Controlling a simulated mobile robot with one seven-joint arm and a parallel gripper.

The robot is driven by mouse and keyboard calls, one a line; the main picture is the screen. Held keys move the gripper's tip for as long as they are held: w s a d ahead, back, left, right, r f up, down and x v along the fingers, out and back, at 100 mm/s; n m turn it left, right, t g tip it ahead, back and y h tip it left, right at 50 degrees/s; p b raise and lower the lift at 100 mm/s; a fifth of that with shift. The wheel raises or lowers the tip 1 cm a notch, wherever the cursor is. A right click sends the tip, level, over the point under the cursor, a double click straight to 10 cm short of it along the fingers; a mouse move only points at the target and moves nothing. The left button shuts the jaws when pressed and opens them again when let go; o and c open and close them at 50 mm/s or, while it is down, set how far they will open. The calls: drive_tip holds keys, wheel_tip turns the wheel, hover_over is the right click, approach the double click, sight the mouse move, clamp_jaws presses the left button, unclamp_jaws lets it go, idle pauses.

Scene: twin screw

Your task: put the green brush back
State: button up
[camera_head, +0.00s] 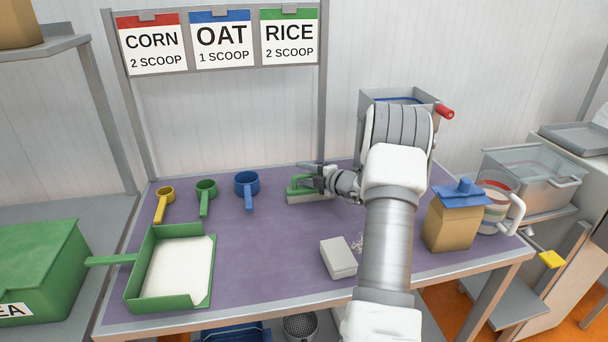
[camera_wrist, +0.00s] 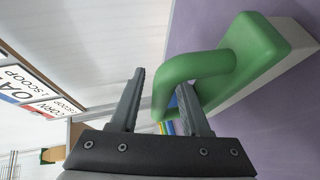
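The green brush (camera_head: 310,197), with a pale bristle block, rests on the purple table top near its back edge. In the wrist view the brush (camera_wrist: 262,60) shows its arched green handle. My gripper (camera_head: 314,174) is at the brush, reaching in from the right. In the wrist view my gripper (camera_wrist: 165,95) is open, with part of the handle lying between its spread fingers. The right finger sits within the bend of the handle, and a gap shows at the left finger. Contact cannot be told.
Yellow (camera_head: 163,203), green (camera_head: 206,196) and blue (camera_head: 247,187) scoops lie left of the brush. A green dustpan (camera_head: 210,285) with a pale inside is front left. A white block (camera_head: 338,258) lies beside crumbs. A brown bag (camera_head: 452,225) and a pitcher (camera_head: 497,208) stand right.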

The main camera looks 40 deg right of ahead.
drive_tip(key=shift+r, duration=0.1)
drive_tip(key=p+v, duration=0.2)
drive_tip(key=v, duration=1)
